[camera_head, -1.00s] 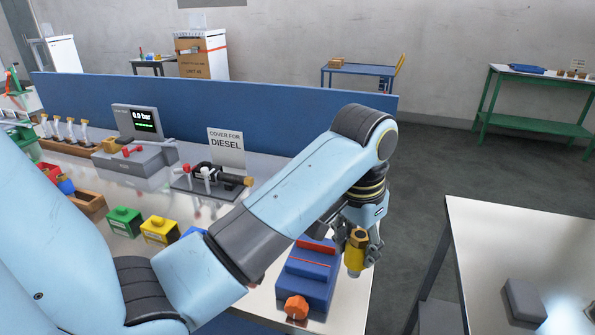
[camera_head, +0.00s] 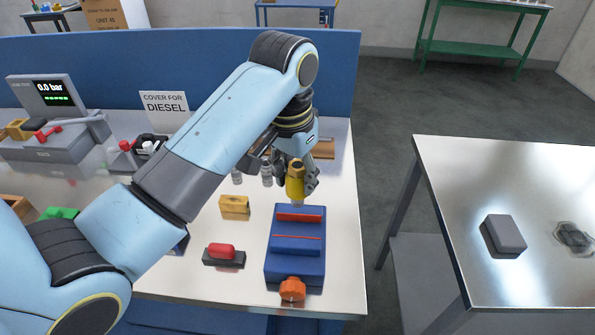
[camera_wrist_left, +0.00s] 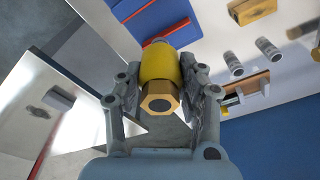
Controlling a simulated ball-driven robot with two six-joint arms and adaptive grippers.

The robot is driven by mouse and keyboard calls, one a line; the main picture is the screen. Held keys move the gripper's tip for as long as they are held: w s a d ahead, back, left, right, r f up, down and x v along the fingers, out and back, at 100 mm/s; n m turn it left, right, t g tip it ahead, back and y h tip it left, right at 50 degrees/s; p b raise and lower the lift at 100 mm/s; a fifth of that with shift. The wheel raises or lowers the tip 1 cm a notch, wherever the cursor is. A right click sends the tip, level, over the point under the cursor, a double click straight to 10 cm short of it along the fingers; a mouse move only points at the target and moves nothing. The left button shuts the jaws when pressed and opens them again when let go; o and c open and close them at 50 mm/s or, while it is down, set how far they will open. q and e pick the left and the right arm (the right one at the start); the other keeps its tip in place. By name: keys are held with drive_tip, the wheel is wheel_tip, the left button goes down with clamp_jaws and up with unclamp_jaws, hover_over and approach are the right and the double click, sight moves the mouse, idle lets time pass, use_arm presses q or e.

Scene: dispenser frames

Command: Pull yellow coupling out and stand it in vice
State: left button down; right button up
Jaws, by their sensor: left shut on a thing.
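The yellow coupling (camera_head: 295,184) is held upright in my left gripper (camera_head: 297,182), with its brass hex end up. In the left wrist view the coupling (camera_wrist_left: 160,66) sits between the two fingers of my left gripper (camera_wrist_left: 160,72). The blue vice (camera_head: 295,266) with red jaw strips and an orange knob stands on the bench. In the head view the coupling's lower end appears just at or above the vice's far edge; I cannot tell how high. The vice also shows in the left wrist view (camera_wrist_left: 150,18). My right gripper is not in view.
A yellow block (camera_head: 235,206) and a red-topped dark piece (camera_head: 222,254) lie left of the vice. Grey cylindrical fittings (camera_head: 266,175) stand behind. A "COVER FOR DIESEL" sign (camera_head: 164,108) and a gauge unit (camera_head: 45,120) are farther left. A separate metal table (camera_head: 440,190) is at right.

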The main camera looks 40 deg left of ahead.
sight(298, 206)
use_arm(q)
drive_tip(key=shift+f, duration=0.55)
drive_tip(key=shift+d+f, duration=0.1)
drive_tip(key=shift+f, duration=0.3)
drive_tip(key=shift+f+b, duration=0.6)
drive_tip(key=shift+f, duration=0.7)
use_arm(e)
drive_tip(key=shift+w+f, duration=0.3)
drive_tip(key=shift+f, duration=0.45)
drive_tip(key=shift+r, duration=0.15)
use_arm(q)
drive_tip(key=shift+p, duration=0.65)
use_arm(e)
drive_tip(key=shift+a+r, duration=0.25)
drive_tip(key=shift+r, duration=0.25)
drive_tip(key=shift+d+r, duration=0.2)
use_arm(q)
drive_tip(key=shift+f, duration=0.8)
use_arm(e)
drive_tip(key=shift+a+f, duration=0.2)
use_arm(q)
drive_tip(key=shift+f, duration=0.95)
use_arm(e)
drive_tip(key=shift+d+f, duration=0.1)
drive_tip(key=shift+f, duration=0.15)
